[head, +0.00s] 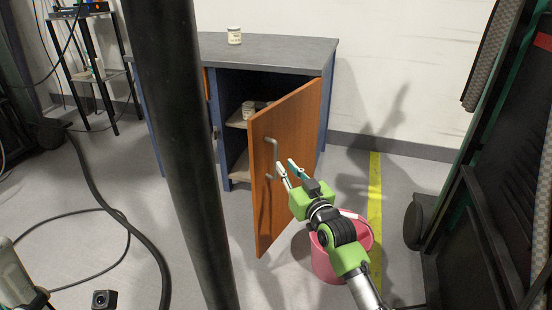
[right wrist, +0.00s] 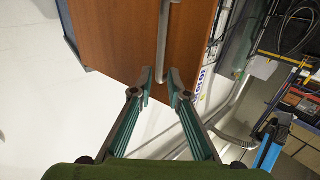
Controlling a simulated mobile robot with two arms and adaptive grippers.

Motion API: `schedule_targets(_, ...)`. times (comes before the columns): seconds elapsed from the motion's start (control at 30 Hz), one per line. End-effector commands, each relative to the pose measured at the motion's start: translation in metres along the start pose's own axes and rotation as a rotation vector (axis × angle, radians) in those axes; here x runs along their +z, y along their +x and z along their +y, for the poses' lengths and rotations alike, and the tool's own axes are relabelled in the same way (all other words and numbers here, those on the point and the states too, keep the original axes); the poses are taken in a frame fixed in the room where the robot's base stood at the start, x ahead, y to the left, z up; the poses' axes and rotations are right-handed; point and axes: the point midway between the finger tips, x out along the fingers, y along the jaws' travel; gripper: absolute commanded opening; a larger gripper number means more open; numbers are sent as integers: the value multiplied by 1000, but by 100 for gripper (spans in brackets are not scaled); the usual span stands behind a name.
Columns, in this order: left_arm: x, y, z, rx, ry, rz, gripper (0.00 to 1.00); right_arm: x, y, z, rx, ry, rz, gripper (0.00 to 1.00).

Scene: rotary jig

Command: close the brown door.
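The brown door (head: 285,165) of the blue-grey cabinet (head: 270,52) stands open, swung out toward me, so part of the cabinet's inside shows. A grey bar handle (head: 273,146) is on the door's face; it also shows in the right wrist view (right wrist: 163,45). My right gripper (head: 286,168) is at the handle, in front of the door. In the right wrist view its fingers (right wrist: 160,85) are apart, with the handle's near end between or just beyond the tips. I cannot tell whether they touch it. My left gripper is not in view.
A pink bucket (head: 328,265) stands on the floor below my right arm. A dark pole crosses the head view. Black cables (head: 110,208) lie on the floor at left; dark equipment stands at right.

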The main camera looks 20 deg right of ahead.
Motion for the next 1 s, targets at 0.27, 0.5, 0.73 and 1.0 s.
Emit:
schedule_targets(0.27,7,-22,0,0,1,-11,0,3,50,-1,-1,1,1,16)
schedule_targets(0.5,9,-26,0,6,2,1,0,2,74,-1,-1,0,0,16)
schedule_targets(0.73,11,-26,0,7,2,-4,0,0,80,-1,-1,1,0,16)
schedule_targets(1.0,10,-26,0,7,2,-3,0,0,80,0,0,0,-1,0)
